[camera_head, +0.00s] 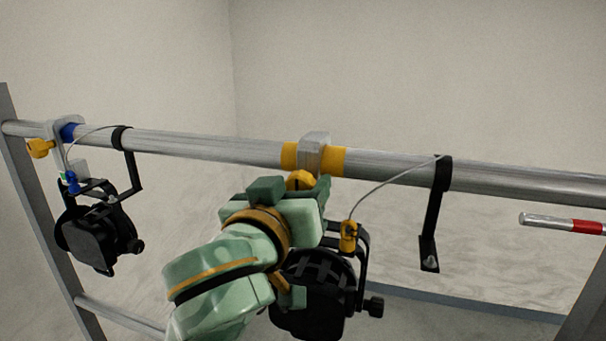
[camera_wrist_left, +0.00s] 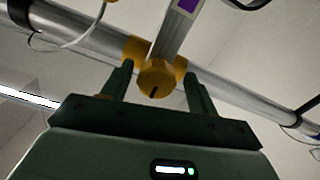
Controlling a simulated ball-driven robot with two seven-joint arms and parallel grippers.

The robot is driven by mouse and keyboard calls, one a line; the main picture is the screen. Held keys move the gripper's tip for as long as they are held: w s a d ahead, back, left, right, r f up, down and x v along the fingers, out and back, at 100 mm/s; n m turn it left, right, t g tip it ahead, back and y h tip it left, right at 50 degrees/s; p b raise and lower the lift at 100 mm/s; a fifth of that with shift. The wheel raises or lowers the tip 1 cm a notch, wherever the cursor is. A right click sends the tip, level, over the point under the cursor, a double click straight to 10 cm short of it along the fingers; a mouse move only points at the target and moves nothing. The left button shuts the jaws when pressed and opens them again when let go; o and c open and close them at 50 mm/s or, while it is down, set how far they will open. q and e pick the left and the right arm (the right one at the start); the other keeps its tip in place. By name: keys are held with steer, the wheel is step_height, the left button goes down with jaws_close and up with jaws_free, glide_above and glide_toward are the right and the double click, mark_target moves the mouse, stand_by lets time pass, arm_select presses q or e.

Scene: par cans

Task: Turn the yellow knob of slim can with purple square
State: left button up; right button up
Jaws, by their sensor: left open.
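The yellow knob (camera_head: 299,180) is on the clamp of the middle can (camera_head: 312,290), under the pipe and partly hidden behind my left gripper (camera_head: 296,188). In the left wrist view the knob (camera_wrist_left: 156,78) shows a dark slot. My left gripper (camera_wrist_left: 158,72) is open there, one finger on each side of the knob, with visible gaps. A purple square (camera_wrist_left: 188,5) marks the grey bracket above the knob, cut by the top edge. My left wrist covers part of the black can. My right gripper is not in view.
A horizontal grey pipe (camera_head: 215,145) carries the clamps. Another black can (camera_head: 97,235) with its own yellow knob (camera_head: 40,148) hangs at the left. A black bracket (camera_head: 434,215) hangs to the right. A grey rod with a red band (camera_head: 588,227) shows at the right edge.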

arm_select(q)
steer(key=shift+s+d+r, duration=0.1)
steer(key=shift+s, duration=0.05)
steer(key=shift+s+r, duration=0.1)
steer(key=shift+s, duration=0.25)
steer(key=shift+w, duration=0.1)
steer(key=c, duration=1)
